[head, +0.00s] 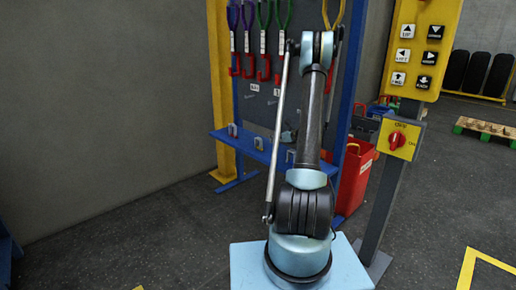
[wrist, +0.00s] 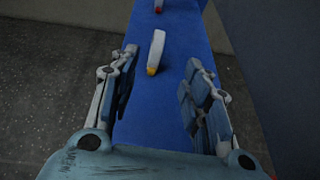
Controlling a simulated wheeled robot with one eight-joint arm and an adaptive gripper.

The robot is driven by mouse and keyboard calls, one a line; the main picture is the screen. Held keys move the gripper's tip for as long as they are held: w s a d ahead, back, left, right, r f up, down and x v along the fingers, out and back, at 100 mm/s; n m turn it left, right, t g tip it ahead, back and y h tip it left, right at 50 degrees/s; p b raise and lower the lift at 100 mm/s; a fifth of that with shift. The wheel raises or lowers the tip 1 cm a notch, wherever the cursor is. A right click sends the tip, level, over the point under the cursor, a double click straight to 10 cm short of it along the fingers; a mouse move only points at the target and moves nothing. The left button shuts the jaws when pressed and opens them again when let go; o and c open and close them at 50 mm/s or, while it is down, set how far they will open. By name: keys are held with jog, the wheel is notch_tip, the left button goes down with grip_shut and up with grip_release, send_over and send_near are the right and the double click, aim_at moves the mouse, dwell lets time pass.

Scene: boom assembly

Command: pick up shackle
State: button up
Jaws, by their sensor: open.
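In the wrist view, a pale grey piece with a yellow-orange end (wrist: 156,50), which looks like a shackle seen edge-on, stands on a blue shelf (wrist: 185,85). My gripper (wrist: 160,75) is open and empty, with one finger on each side of the shelf. The piece is beyond the fingertips, roughly centred between them, and not touched. In the head view, small grey shackles (head: 232,130) and (head: 258,143) stand on the blue shelf (head: 222,136). My arm hides part of the shelf.
Hooks with coloured slings (head: 248,68) hang on the rack above the shelf. A yellow upright (head: 219,80) and a blue post (head: 348,90) flank it. A red bin (head: 355,175) and a yellow control panel (head: 398,140) stand to the right.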

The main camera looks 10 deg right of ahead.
aim_at(259, 139)
jog(key=x, duration=1.7)
jog(key=shift+a+f, duration=0.1)
grip_shut()
